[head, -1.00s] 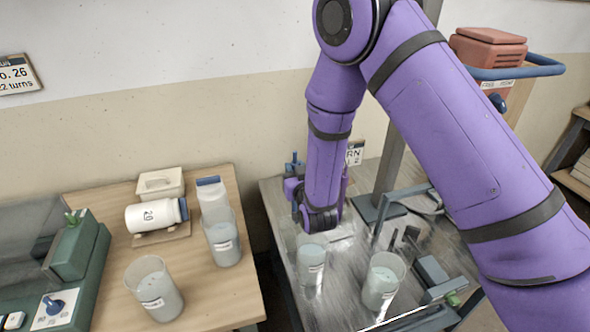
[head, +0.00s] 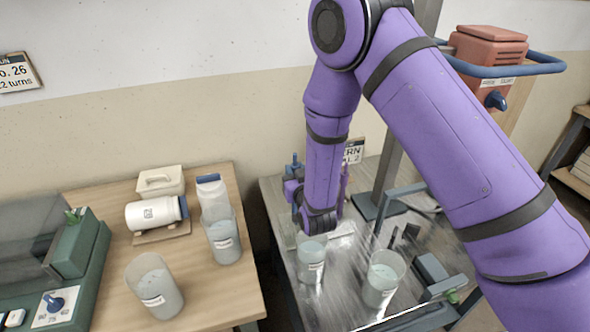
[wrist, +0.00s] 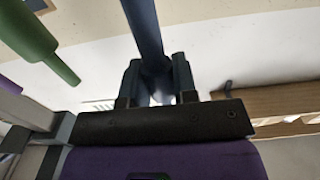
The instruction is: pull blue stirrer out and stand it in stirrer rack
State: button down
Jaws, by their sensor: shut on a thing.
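My gripper (wrist: 157,84) is shut on the dark blue shaft of the blue stirrer (wrist: 145,28) in the wrist view. The shaft rises from between the fingers to the top edge; its far end is out of frame. In the head view my purple wrist is above the left part of the metal-topped bench, behind a clear cup (head: 312,262). The fingers are hidden there. Small blue parts (head: 294,162) show just left of my wrist; I cannot tell whether they belong to the stirrer. I cannot clearly make out the stirrer rack.
A second cup (head: 382,281) stands right of the first, near dark fixtures (head: 430,268). A wooden table (head: 210,296) at left holds cups, a white jar (head: 152,213) and a bottle. A green rounded object (wrist: 35,38) is near the gripper in the wrist view.

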jog(key=shift+f, duration=3.3)
dwell(0.8)
dwell(0.4)
jog(key=c, duration=0.7)
grip_release()
jog(key=shift+s, duration=0.1)
